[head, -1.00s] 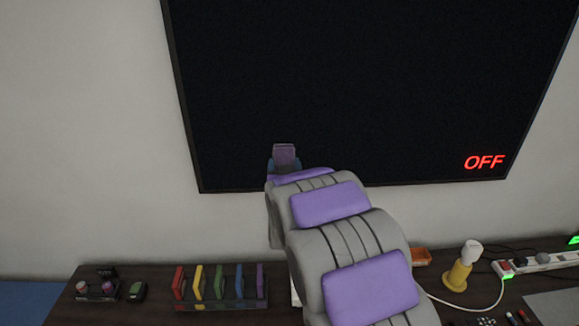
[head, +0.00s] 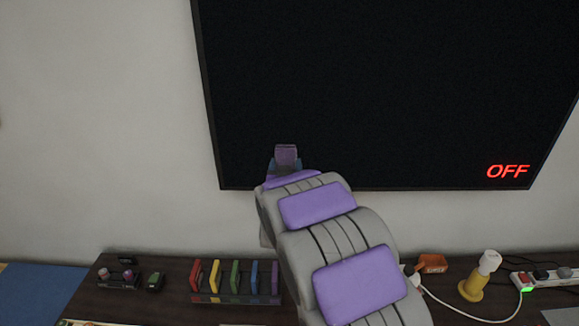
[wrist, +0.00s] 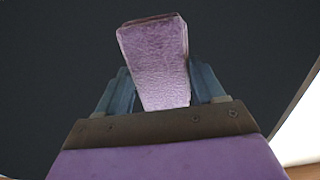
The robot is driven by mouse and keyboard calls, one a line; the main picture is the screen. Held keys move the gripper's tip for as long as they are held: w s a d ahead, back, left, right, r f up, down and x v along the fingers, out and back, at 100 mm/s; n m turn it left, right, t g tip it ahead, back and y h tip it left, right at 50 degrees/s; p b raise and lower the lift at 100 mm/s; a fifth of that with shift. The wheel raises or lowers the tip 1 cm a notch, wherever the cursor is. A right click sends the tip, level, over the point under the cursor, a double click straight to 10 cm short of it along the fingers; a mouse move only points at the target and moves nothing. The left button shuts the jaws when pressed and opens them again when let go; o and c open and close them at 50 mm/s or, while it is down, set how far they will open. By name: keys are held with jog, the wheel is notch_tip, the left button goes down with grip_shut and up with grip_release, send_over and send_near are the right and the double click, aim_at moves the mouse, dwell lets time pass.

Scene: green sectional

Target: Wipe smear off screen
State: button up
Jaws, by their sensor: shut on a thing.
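The screen (head: 390,85) is a large dark panel on the wall with red "OFF" lettering at its lower right. It also fills the background of the wrist view (wrist: 50,60). I cannot make out a smear on the part that shows. My gripper (wrist: 158,85) is shut on a purple block-like wiper (wrist: 155,50), which sticks out beyond the blue fingers. In the head view the purple wiper (head: 286,153) is in front of the lower left part of the screen. I cannot tell whether it touches the screen.
A dark table (head: 130,303) runs below the screen. It holds a rack of coloured blocks (head: 235,278), small dark items (head: 120,276), an orange object (head: 432,263), a yellow and white bottle-like object (head: 480,276) and a power strip (head: 555,277) with a white cable. The wall (head: 90,130) left of the screen is bare.

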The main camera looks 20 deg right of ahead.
aim_at(261, 160)
jog(key=shift+w+a+p, duration=0.35)
jog(key=shift+a+p, duration=0.15)
jog(key=shift+a, duration=0.7)
jog(key=shift+w+a+p, duration=0.35)
jog(key=shift+a+p, duration=0.15)
jog(key=shift+a, duration=0.7)
jog(key=shift+w+a+p, duration=0.35)
jog(key=shift+a+p, duration=0.15)
jog(key=shift+a, duration=0.7)
jog(key=shift+s, duration=0.1)
jog(key=shift+v, duration=2.95)
jog(key=v, duration=0.3)
